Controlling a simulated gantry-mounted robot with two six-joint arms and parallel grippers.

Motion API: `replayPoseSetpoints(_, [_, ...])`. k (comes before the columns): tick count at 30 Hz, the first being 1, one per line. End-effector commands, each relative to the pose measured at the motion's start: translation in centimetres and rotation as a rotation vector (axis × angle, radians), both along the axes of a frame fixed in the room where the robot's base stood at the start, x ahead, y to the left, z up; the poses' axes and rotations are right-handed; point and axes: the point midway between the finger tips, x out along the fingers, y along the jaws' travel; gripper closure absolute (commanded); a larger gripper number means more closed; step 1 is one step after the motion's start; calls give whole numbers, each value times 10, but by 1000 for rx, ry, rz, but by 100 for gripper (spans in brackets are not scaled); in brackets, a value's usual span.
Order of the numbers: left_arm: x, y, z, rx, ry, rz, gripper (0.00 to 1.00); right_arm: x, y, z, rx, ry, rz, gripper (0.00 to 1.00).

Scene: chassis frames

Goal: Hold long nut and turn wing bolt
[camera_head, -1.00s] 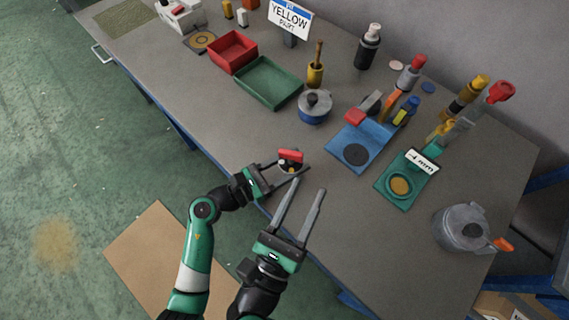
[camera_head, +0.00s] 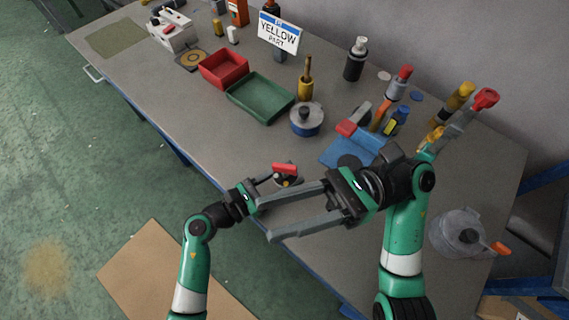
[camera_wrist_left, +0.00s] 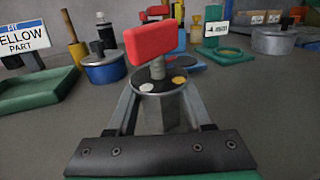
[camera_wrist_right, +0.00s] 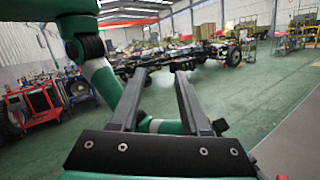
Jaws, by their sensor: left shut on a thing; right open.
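The wing bolt has a red flat head (camera_head: 285,168). In the left wrist view the red head (camera_wrist_left: 150,42) stands upright on a grey shank. It rises from the long nut (camera_wrist_left: 165,115), a grey body with a dark round top bearing white and yellow spots. My left gripper (camera_wrist_left: 160,100) is shut on the nut, one finger on each side, near the table's front edge. My right gripper (camera_head: 266,221) is open and empty, pointing left across the table front, with its fingers right beside and in front of the nut.
Behind stand a blue-based pot (camera_head: 307,120), a green tray (camera_head: 262,97), a red tray (camera_head: 224,68) and a yellow part sign (camera_head: 279,32). A blue fixture (camera_head: 340,150) is partly behind my right arm. A grey pot (camera_head: 458,232) stands at right. The middle-left table is clear.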

Motion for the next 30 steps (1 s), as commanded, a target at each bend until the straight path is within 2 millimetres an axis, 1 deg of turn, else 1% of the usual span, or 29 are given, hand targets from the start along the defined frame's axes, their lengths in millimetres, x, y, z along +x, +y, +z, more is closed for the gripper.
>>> replayPoseSetpoints(1, [0,0,1,-1,-1,0,100,26,-12,-17,-90,-75,-118,54])
replayPoseSetpoints(2, [0,0,1,-1,-1,0,100,41,-20,-28,-148,-119,-181,54])
replayPoseSetpoints(3, [0,0,1,-1,-1,0,100,59,-32,-42,-224,-171,-255,54])
replayPoseSetpoints(5, [0,0,1,-1,-1,0,100,82,-52,-61,-329,-236,-344,54])
replayPoseSetpoints(6, [0,0,1,-1,-1,0,100,94,-65,-71,-390,-269,-391,54])
replayPoseSetpoints(9, [0,0,1,-1,-1,0,100,113,-92,-89,-506,-324,-465,54])
replayPoseSetpoints(11, [0,0,1,-1,-1,0,100,119,-102,-95,-547,-341,-488,54])
replayPoseSetpoints(13, [0,0,1,-1,-1,0,100,123,-108,-99,-571,-351,-500,54])
replayPoseSetpoints(17, [0,0,1,-1,-1,0,100,123,-107,-100,-575,-353,-501,54])
replayPoseSetpoints(20, [0,0,1,-1,-1,0,100,124,-100,-103,-574,-352,-498,54])
replayPoseSetpoints(23, [0,0,1,-1,-1,0,100,127,-85,-109,-573,-352,-497,54])
replayPoseSetpoints(30, [0,0,1,-1,-1,0,100,136,-34,-130,-571,-350,-496,54])
